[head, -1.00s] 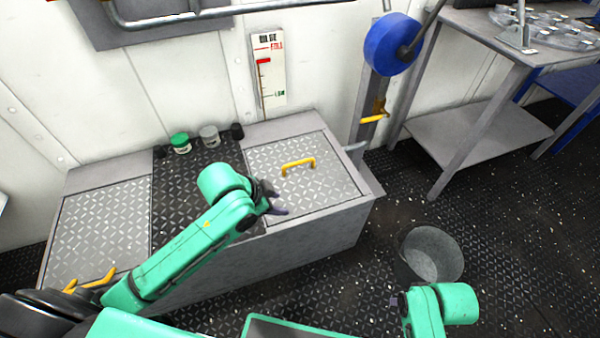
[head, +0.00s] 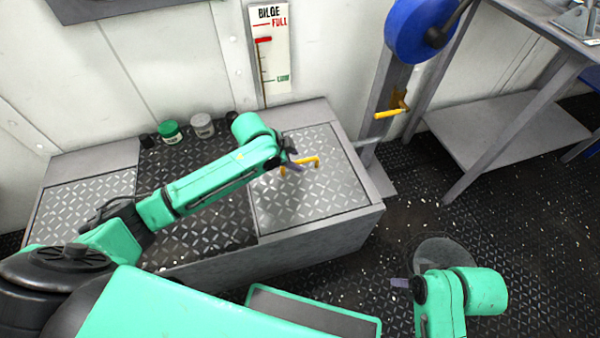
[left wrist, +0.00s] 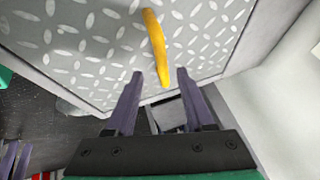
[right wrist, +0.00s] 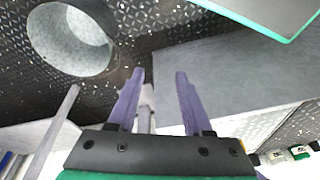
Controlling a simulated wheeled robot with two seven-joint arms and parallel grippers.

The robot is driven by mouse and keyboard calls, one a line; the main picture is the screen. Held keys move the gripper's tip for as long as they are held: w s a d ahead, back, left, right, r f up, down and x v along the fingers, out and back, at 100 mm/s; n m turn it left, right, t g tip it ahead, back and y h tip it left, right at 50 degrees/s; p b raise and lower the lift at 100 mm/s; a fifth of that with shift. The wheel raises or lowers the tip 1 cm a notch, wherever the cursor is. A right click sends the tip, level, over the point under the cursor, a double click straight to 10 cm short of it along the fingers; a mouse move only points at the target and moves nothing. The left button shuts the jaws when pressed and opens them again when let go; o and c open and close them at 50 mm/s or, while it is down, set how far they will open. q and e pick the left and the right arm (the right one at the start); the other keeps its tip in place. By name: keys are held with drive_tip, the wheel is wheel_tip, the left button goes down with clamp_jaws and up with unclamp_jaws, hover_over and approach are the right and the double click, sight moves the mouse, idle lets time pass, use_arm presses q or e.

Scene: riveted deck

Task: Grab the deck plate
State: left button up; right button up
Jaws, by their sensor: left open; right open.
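The deck plate (head: 310,205) is a grey diamond-pattern panel with a yellow handle (head: 313,161), lying flat on the right part of the low grey bench. My left gripper (head: 290,164) is open above the plate, at the left end of the handle. In the left wrist view the plate (left wrist: 85,45) fills the upper part, and the near end of the handle (left wrist: 159,50) shows between the open fingertips; contact cannot be told. My right gripper (head: 402,283) is open and empty, over the floor right of the bench. The right wrist view shows its spread fingers (right wrist: 160,75).
A grey bucket (head: 445,250) stands on the floor behind my right gripper. Green (head: 170,131) and grey (head: 202,125) jars stand at the bench's back. A blue wheel (head: 420,30) and a yellow lever (head: 390,110) are on the post. A grey table (head: 545,50) stands right.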

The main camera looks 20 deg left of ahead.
sight(299, 161)
use_arm(q)
drive_tip(key=b+x, duration=0.2)
drive_tip(key=x, duration=0.2)
drive_tip(key=shift+w+a+f, duration=0.1)
drive_tip(key=shift+w+f, duration=0.1)
drive_tip(key=shift+f, duration=0.05)
drive_tip(key=shift+w+f, duration=0.1)
use_arm(e)
drive_tip(key=w+a+f+t+y, duration=0.2)
drive_tip(key=w+a+f+t, duration=0.1)
drive_tip(key=a, duration=0.3)
drive_tip(key=shift+w+f+n, duration=0.3)
drive_tip(key=shift+w+f, duration=0.25)
drive_tip(key=shift+f, duration=0.25)
drive_tip(key=shift+d+r, duration=0.1)
use_arm(q)
drive_tip(key=shift+f, duration=0.2)
use_arm(e)
drive_tip(key=shift+r, duration=0.15)
use_arm(q)
drive_tip(key=shift+c, duration=0.2)
clamp_jaws()
drive_tip(key=shift+r, duration=0.1)
